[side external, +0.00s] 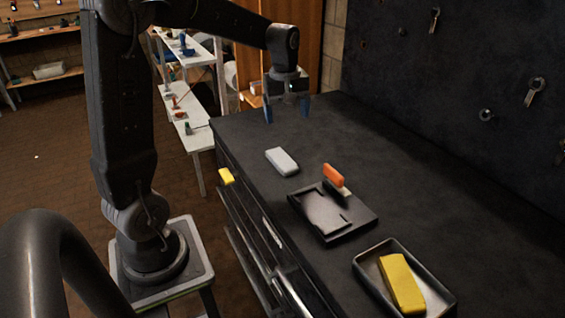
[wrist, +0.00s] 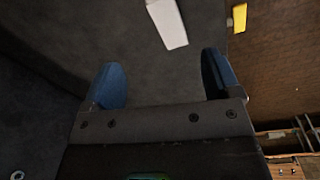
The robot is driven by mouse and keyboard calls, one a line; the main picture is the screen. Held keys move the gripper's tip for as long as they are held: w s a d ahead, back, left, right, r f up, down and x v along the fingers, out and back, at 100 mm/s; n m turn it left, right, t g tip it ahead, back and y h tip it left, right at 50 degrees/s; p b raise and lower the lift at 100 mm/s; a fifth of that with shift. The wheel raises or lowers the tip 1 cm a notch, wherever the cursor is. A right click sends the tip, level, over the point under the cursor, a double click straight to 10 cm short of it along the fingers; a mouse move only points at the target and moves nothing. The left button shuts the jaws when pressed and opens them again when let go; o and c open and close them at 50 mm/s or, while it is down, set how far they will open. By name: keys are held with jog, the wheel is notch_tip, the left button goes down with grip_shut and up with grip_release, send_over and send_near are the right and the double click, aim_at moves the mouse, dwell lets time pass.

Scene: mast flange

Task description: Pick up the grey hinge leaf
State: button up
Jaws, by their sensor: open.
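The grey hinge leaf (side external: 282,161) is a pale, flat, oblong block lying on the dark bench top, left of the black fixture plate. It also shows in the wrist view (wrist: 168,22) at the top, beyond the fingertips and partly cut off by the frame edge. My gripper (side external: 286,112) is above the far end of the bench, farther back than the leaf and apart from it. In the wrist view my gripper (wrist: 162,78) has its two blue fingers wide apart with nothing between them.
A black fixture plate (side external: 362,222) bears an upright orange piece (side external: 334,175) with a cream part beside it. A metal tray (side external: 440,287) nearer the camera holds a yellow block (side external: 402,284). A small yellow item (side external: 226,177) is at the bench's left edge. A dark wall panel stands behind.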

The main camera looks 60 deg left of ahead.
jog(key=w+a+f+n, duration=0.2)
jog(key=a+f+n, duration=0.1)
jog(key=a, duration=0.1)
send_over(283, 159)
jog(key=shift+g, duration=0.4)
notch_tip(283, 159, down, 8)
jog(key=shift+w+a+r, duration=0.1)
jog(key=shift+s+f, duration=0.2)
jog(key=shift+f, duration=2.7)
jog(key=shift+c, duration=0.2)
jog(key=c, duration=1.2)
jog(key=shift+r, duration=0.1)
jog(key=shift+c, duration=0.3)
